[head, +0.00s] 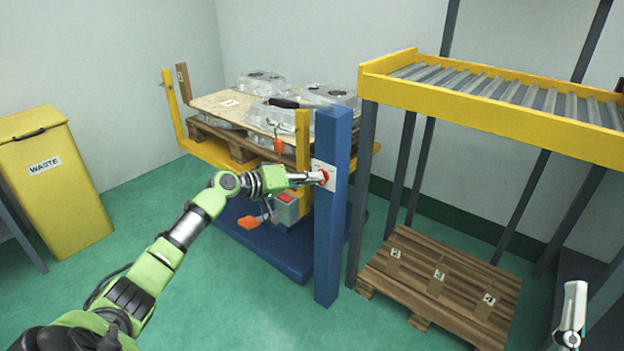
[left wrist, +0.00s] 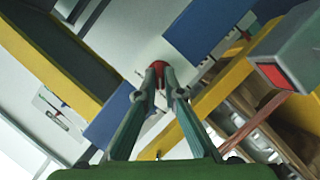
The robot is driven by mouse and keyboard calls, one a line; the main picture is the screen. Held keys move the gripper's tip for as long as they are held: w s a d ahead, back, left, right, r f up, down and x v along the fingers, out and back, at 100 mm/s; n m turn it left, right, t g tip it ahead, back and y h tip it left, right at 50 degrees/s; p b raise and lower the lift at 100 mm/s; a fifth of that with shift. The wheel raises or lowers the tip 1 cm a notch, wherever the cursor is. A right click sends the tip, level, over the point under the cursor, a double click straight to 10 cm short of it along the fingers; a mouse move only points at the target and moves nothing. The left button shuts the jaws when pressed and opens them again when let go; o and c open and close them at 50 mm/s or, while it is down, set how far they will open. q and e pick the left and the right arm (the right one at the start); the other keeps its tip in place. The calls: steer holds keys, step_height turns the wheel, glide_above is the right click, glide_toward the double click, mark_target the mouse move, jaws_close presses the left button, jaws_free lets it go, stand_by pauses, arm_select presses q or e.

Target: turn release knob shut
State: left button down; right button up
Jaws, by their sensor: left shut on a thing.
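The red release knob (head: 325,176) sits on a white plate (head: 323,166) on the side of the blue post (head: 332,230). My left gripper (head: 316,178) reaches in from the left and is shut on the knob. In the left wrist view, both fingers (left wrist: 159,82) close around the red knob (left wrist: 157,66), and the fingers hide part of it. The knob's turn angle cannot be read. My right gripper (head: 573,308) shows at the lower right, apart from everything, and its finger opening is unclear.
A yellow tilting frame (head: 222,154) holds castings (head: 262,84) on boards and a pallet behind the post. Orange tags (head: 278,145) hang nearby. A roller conveyor (head: 480,85) stands right, above a wooden pallet (head: 440,285). A yellow waste bin (head: 55,190) stands left.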

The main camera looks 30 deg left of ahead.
arm_select(q)
steer(key=c, duration=2.2)
jaws_free()
steer(key=shift+w+a+r, duration=0.1)
steer(key=shift+r, duration=0.1)
steer(key=shift+o, duration=0.2)
steer(key=shift+f, duration=0.15)
steer(key=v, duration=1.2)
